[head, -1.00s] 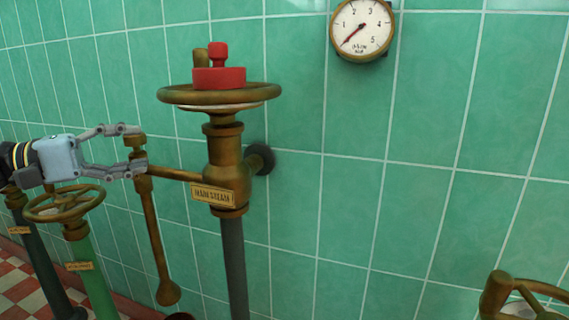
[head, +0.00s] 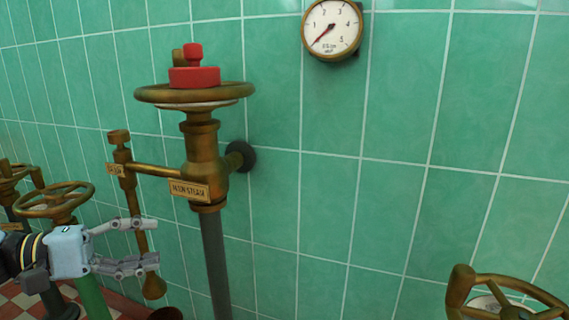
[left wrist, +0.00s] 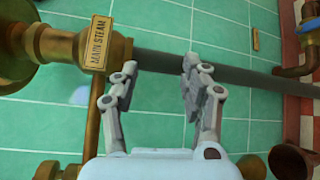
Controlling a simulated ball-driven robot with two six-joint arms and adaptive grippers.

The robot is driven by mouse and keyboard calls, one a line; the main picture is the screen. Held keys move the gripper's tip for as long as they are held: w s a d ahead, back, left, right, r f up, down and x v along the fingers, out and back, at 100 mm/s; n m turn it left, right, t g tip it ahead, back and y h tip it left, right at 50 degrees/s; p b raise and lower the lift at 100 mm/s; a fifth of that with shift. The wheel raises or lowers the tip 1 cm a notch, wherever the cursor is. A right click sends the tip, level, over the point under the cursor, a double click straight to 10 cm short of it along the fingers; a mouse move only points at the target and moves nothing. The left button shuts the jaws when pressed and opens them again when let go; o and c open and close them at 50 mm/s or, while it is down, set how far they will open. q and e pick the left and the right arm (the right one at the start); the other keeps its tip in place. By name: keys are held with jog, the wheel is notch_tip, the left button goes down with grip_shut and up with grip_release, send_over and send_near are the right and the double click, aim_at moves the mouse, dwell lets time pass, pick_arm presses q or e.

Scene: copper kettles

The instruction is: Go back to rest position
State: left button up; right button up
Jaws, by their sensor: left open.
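My left gripper (head: 150,243) is at the lower left in the head view, its two grey fingers spread and empty. It is at the height of the lower part of the hanging brass drain pipe (head: 131,190), overlapping it in the picture; I cannot tell if they touch. The brass side cock (head: 119,138) with a small tag is above the gripper. In the left wrist view the open fingers (left wrist: 158,78) have nothing between them. The dark steam pipe (left wrist: 240,76) runs behind them. My right gripper is not in view.
The main steam valve (head: 202,150) carries a brass handwheel (head: 150,94) with a red piece (head: 194,77) on top. Another handwheel (head: 57,203) on a green pipe (head: 92,297) is close to my left gripper. A gauge (head: 331,28) hangs on the tiled wall. A brass wheel (head: 462,290) is at lower right.

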pick_arm(q)
jog(key=s+d+f+m+g+y, duration=0.1)
jog(key=s+d+f+g+y, duration=0.2)
jog(key=s+f, duration=1)
jog(key=s+d+f+m+g+y, duration=0.15)
jog(key=s+f+y, duration=0.25)
jog(key=s+f, duration=1)
jog(key=s+a+f+m+g+y, duration=0.2)
jog(key=s+a+f+y, duration=0.25)
jog(key=s, duration=0.45)
jog(key=a+m+y, duration=0.3)
jog(key=a+y, duration=0.2)
jog(key=a, duration=0.2)
jog(key=s+a+f+p, duration=0.1)
jog(key=s+p, duration=1.4)
jog(key=p, duration=0.1)
jog(key=shift+s+f, duration=0.25)
jog(key=shift+f, duration=0.15)
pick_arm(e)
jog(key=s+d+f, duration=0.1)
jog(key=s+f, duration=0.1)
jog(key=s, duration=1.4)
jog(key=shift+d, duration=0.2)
